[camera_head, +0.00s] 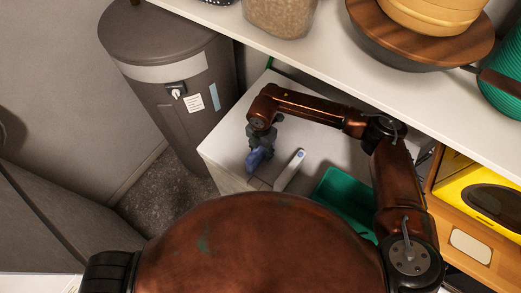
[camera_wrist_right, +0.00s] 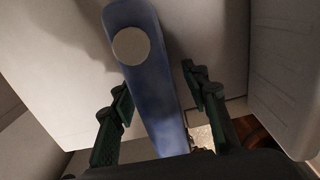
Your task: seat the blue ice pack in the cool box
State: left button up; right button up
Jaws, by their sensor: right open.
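The blue ice pack (camera_head: 254,162) is a long flat piece with a round pale cap, standing out from the light top beneath my right gripper. My right gripper (camera_head: 262,142) is open. In the right wrist view the ice pack (camera_wrist_right: 155,88) passes between the two spread fingers of the gripper (camera_wrist_right: 162,115), with a gap visible on each side. A green open-topped box (camera_head: 335,190) stands to the right, partly hidden by my right arm; I cannot tell whether it is the cool box. My left gripper is not in view.
A white item with a blue end (camera_head: 290,169) lies just right of the ice pack. A white shelf (camera_head: 330,62) with bowls and a jar overhangs the far side. A grey bin (camera_head: 170,80) stands at left. A yellow box (camera_head: 485,195) sits at right.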

grip_shut()
dwell(0.4)
